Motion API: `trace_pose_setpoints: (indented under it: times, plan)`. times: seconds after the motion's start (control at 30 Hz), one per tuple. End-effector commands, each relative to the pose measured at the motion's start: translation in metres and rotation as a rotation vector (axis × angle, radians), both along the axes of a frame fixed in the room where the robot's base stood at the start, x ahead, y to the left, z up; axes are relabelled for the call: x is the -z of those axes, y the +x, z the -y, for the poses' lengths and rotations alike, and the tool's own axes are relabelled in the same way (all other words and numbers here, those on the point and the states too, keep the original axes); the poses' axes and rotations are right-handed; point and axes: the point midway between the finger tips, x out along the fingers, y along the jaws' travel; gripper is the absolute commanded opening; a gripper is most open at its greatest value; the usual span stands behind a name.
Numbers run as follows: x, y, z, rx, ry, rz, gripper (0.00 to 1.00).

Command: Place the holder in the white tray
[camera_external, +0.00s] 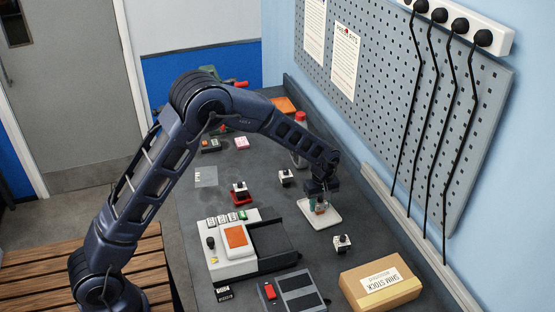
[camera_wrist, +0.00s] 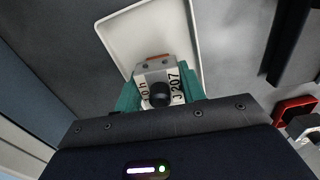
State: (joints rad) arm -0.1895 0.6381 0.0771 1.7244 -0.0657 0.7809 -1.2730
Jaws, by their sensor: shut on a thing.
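The white tray (camera_external: 332,220) lies on the dark bench below my gripper. It also shows in the wrist view (camera_wrist: 145,32), reaching up and away from my jaws.
Similar small blocks stand nearby: one (camera_external: 342,243) in front of the tray, one (camera_external: 286,177) behind-left, and one (camera_external: 240,187) on a red base. A grey device with an orange panel (camera_external: 236,237), a scale-like box (camera_external: 295,290) and a cardboard box (camera_external: 380,283) crowd the front.

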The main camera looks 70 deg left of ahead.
Motion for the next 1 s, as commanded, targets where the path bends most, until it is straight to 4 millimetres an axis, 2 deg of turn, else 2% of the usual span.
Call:
trace_pose_setpoints:
  times: [0.07, 0.1, 0.2, 0.47, 0.63, 0.77, 1.0]
  plan:
    - [0.002, 0.000, 0.000, 0.000, 0.000, 0.000, 0.02]
    - [0.003, 0.000, 0.000, 0.000, 0.000, 0.000, 0.42]
    - [0.002, 0.000, 0.000, 0.000, 0.000, 0.000, 0.61]
    - [0.002, 0.000, 0.000, 0.000, 0.000, 0.000, 0.62]
    - [-0.007, 0.000, 0.000, 0.000, 0.000, 0.000, 0.62]
    - [-0.026, 0.000, 0.000, 0.000, 0.001, 0.002, 0.62]
    - [-0.073, 0.000, 0.000, 0.000, 0.001, 0.002, 0.62]
